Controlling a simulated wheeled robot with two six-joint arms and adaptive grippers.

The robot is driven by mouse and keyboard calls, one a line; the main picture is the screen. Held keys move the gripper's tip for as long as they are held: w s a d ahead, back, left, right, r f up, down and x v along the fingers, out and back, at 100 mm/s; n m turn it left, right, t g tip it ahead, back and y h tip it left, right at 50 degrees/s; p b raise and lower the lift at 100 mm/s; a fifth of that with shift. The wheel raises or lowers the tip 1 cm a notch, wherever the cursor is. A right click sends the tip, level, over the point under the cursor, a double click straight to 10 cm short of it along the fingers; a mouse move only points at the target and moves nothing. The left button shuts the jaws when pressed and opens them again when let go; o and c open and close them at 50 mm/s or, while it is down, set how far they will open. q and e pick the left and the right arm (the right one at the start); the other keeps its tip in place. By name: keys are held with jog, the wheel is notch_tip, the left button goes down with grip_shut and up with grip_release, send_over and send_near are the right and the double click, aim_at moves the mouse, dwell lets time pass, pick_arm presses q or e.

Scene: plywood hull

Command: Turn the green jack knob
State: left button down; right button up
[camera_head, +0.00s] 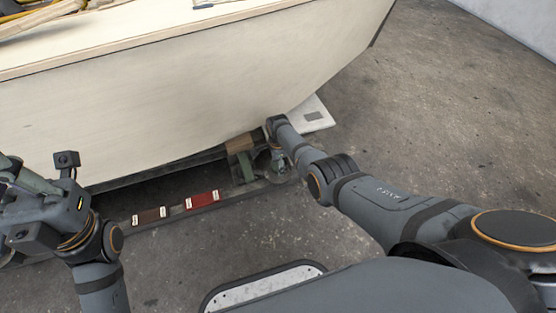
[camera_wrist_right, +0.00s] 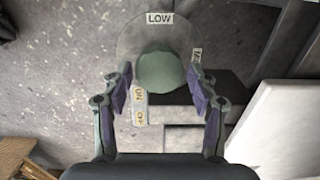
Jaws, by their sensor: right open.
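The green knob (camera_wrist_right: 161,72) is a round, dull green ball in the right wrist view. It sits over a pale round disc (camera_wrist_right: 150,32) with a "LOW" label at the top edge and a partly hidden label at right. My right gripper (camera_wrist_right: 160,80) is open, with one finger on each side of the knob. A gap shows at the right finger; whether the left one touches I cannot tell. In the head view my right gripper (camera_head: 278,162) is low beside the hull, and I cannot make out the knob there. My left gripper (camera_head: 22,182) is at the left edge, its fingers unclear.
The plywood hull (camera_head: 190,85) overhangs the work spot. A greenish stand with a wood block (camera_head: 239,144) is under it. A rail on the floor carries a red block (camera_head: 202,199) and a brown block (camera_head: 149,216). A white board (camera_head: 312,115) lies behind. Concrete floor at right is clear.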

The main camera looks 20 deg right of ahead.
notch_tip(320, 180, up, 12)
dwell(0.4)
jog(key=shift+f, duration=0.15)
